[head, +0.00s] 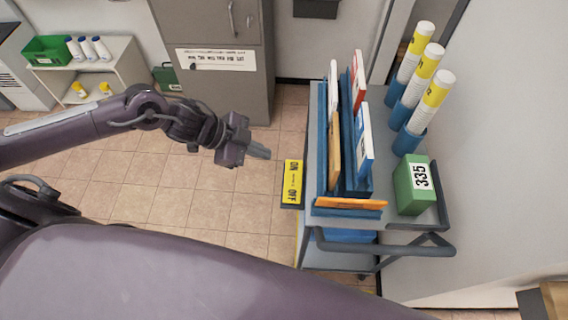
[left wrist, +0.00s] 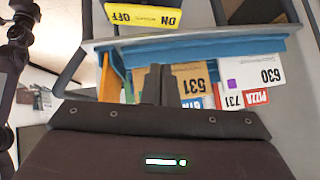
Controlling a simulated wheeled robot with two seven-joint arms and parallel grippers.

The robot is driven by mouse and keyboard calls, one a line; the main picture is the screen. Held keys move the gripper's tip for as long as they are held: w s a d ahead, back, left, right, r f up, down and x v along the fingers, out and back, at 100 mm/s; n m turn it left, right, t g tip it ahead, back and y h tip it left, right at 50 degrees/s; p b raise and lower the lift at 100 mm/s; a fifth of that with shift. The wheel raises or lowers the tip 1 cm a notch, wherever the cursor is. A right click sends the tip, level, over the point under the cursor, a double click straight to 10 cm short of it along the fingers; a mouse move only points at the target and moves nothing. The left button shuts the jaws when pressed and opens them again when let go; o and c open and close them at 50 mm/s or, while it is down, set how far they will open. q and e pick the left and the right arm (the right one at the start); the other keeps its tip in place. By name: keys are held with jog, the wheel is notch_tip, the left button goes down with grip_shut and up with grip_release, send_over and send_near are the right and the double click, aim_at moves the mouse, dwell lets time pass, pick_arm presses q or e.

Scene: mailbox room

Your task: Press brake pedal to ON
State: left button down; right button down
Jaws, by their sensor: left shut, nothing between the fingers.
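My left gripper (head: 262,151) is shut and empty, to the left of the cart and a short gap from the label. Its fingers (left wrist: 157,84) also show together in the left wrist view. My right gripper is not in view.
The cart holds a blue rack (head: 322,150) of upright folders, a green box marked 335 (head: 413,185) and several white-yellow tubes (head: 422,90). A grey cabinet (head: 222,80) and a shelf (head: 125,70) stand behind. The tiled floor left of the cart is clear.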

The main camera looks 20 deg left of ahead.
pick_arm(q)
send_over(295, 169)
jog(key=s+a, duration=0.2)
notch_tip(295, 169, down, 5)
jog(key=shift+f+p, duration=0.2)
jog(key=shift+p, duration=0.2)
jog(key=f, duration=0.2)
jog(key=shift+w+a+f, duration=0.15)
jog(key=shift+a+f, duration=0.1)
jog(key=shift+f, duration=0.05)
jog(key=shift+w+a+f, duration=0.1)
jog(key=shift+f, duration=0.5)
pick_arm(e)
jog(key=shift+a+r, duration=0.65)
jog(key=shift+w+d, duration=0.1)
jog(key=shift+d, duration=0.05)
